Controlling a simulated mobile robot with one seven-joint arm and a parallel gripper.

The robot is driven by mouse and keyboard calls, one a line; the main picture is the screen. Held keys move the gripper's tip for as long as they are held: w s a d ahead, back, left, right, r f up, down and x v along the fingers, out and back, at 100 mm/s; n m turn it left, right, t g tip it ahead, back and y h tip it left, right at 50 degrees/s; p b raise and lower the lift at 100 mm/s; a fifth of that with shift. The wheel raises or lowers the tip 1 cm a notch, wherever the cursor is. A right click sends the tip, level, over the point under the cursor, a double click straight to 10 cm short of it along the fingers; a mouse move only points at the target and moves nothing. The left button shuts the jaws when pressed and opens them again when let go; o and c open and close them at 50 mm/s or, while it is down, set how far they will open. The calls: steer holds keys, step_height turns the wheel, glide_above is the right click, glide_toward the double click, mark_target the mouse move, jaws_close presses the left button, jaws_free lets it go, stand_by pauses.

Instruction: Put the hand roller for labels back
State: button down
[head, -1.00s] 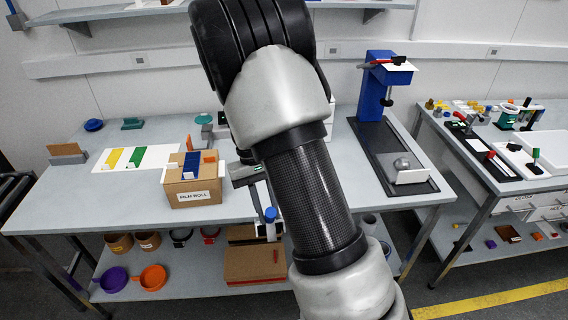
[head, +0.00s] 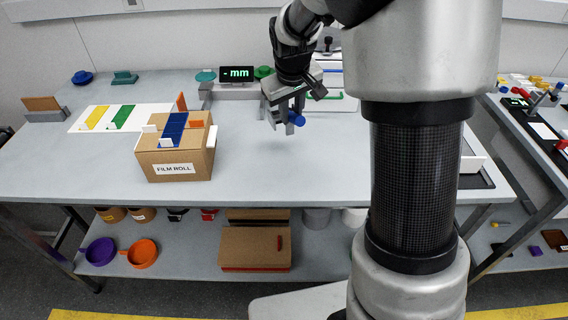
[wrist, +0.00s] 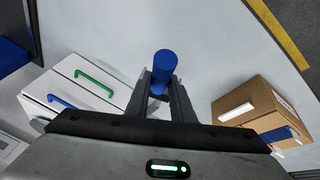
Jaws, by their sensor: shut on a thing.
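My gripper (head: 285,114) is over the middle of the table, to the right of the cardboard box. It is shut on a blue cylindrical piece (head: 297,118), which appears to be the handle of the hand roller. In the wrist view the blue piece (wrist: 163,70) sticks out between the two dark fingers (wrist: 160,98). The rest of the roller is hidden by the fingers, so I cannot tell its full shape. The held piece seems to be above the table top, with nothing touching it.
The "FILM ROLL" cardboard box (head: 178,168) stands left of my gripper, with a blue strip on top. A white drawer unit (wrist: 100,84) with green and blue handles stands behind. A "mm" display (head: 237,74) is at the back. The table front (head: 270,175) is clear.

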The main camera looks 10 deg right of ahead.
steer(key=shift+w+f+t, duration=0.15)
steer(key=shift+w+t, duration=0.1)
steer(key=shift+t, duration=0.05)
step_height(320, 180, down, 9)
steer(key=shift+w+f+b, duration=0.1)
steer(key=shift+b, duration=0.6)
steer(key=shift+f, duration=0.25)
steer(key=c, duration=1.5)
jaws_free()
steer(key=shift+c, duration=0.2)
steer(key=shift+r, duration=0.1)
